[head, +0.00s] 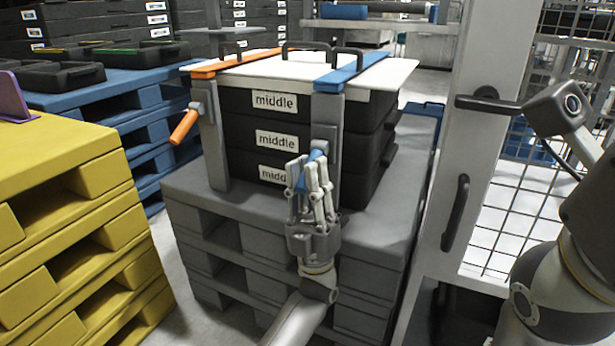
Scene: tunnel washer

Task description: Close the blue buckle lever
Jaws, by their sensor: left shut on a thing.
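The blue buckle lever (318,152) sits at the front of the blue strap (352,72), on a grey upright plate (327,110) beside a stack of black crates labelled "middle" (268,140). My left gripper (310,172) is shut on the blue lever, and its fingers hide much of it. The orange lever (184,126) hangs out and down from its buckle under the orange strap (236,63) at the left.
The crates stand on grey pallets (385,225). Yellow pallets (75,190) are at the left and blue pallets (150,92) behind. A pale post with a black handle (455,212) and a mesh fence (505,215) stand close on the right.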

